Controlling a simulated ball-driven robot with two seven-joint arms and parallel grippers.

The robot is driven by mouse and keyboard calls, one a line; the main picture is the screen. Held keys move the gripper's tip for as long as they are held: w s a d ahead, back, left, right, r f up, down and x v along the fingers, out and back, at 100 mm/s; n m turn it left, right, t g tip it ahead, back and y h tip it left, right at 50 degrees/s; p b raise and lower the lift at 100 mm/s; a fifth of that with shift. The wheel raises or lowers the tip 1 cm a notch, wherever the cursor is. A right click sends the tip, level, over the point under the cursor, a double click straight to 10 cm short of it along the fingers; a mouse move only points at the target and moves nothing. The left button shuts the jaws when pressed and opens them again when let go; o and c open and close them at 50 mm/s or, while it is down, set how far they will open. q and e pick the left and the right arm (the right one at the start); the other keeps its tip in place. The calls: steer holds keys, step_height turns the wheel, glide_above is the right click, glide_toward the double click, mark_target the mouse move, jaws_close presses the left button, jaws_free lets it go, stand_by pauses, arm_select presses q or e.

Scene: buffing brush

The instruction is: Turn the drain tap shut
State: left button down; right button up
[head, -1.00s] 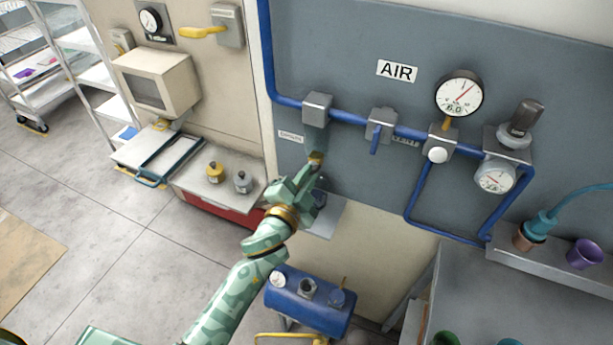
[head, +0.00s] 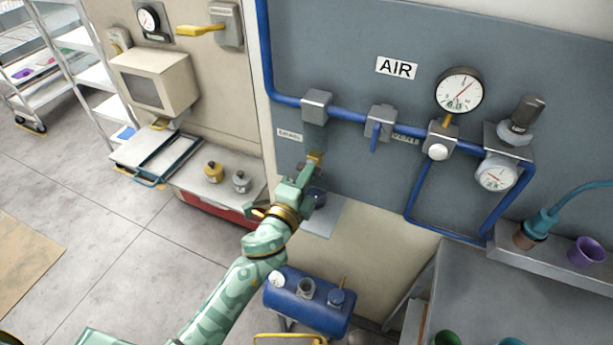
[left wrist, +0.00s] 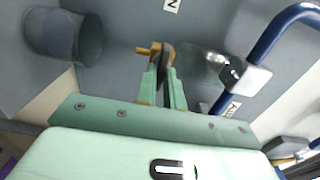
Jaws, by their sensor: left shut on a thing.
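The drain tap is small, with a brass-yellow body (head: 315,158) below the grey block (head: 317,106) on the blue pipe. In the left wrist view its brass stub (left wrist: 147,50) and dark lever (left wrist: 166,56) show at my fingertips. My left gripper (head: 308,172) is shut on the tap lever, with the lever between its two green fingers (left wrist: 165,80). The fingers hide part of the lever in the head view. A small white label (head: 289,135) is beside the tap. My right gripper is not in view.
A dark cup (head: 318,198) stands on a small shelf (head: 322,222) just below the gripper. A blue lever valve (head: 380,130) and the gauge (head: 459,91) are to the right. A blue tank (head: 308,302) stands below on the floor.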

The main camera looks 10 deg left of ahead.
arm_select(q)
steer(key=shift+f, duration=0.1)
stand_by(0.4)
steer(key=c, duration=1.5)
jaws_free()
steer(key=s+a+b, duration=0.2)
steer(key=s+a, duration=0.1)
steer(key=s, duration=1.3)
